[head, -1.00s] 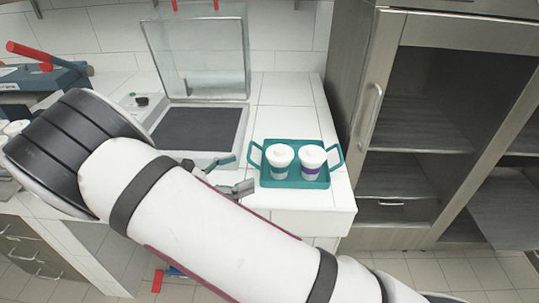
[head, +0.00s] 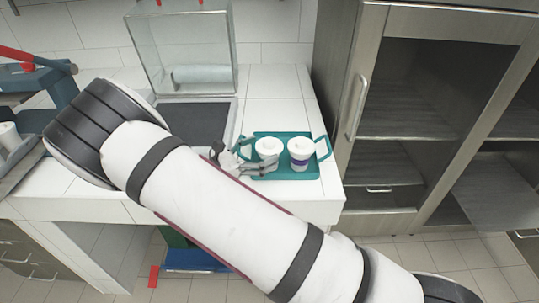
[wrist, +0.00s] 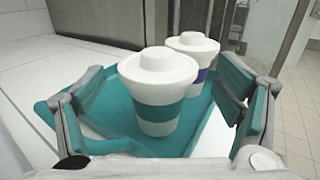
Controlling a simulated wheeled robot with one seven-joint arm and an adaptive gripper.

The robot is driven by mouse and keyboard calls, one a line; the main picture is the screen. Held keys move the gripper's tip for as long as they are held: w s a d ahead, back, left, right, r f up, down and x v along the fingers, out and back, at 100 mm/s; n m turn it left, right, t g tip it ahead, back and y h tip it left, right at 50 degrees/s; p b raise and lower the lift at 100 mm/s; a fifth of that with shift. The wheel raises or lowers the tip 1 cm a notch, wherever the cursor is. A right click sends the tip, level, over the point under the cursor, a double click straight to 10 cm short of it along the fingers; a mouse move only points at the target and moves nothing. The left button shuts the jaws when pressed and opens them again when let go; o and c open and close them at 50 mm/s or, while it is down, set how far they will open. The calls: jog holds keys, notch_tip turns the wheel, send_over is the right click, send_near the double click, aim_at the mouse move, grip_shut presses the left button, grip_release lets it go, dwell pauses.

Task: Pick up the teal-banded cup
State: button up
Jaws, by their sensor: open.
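The teal-banded cup (wrist: 158,92) is white with a white lid and stands upright on a teal tray (wrist: 100,125). In the head view the cup (head: 267,151) is the left one of two on the tray (head: 293,173). My gripper (wrist: 155,110) is open in the wrist view, with one finger on each side of the teal-banded cup and visible gaps between. In the head view my gripper (head: 238,158) is at the tray's left side, partly hidden behind my arm. A purple-banded cup (head: 300,152) stands just right of it; it also shows behind in the wrist view (wrist: 201,75).
The tray has raised handles (head: 322,149) at its sides. The white tiled counter (head: 276,93) is clear behind the tray. A glass-lidded machine (head: 185,60) stands to the left. A tall cabinet (head: 400,120) stands close on the right.

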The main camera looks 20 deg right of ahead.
aim_at(280, 143)
jog(key=shift+x, duration=1.5)
jog(key=shift+w, duration=0.15)
jog(key=c, duration=1.4)
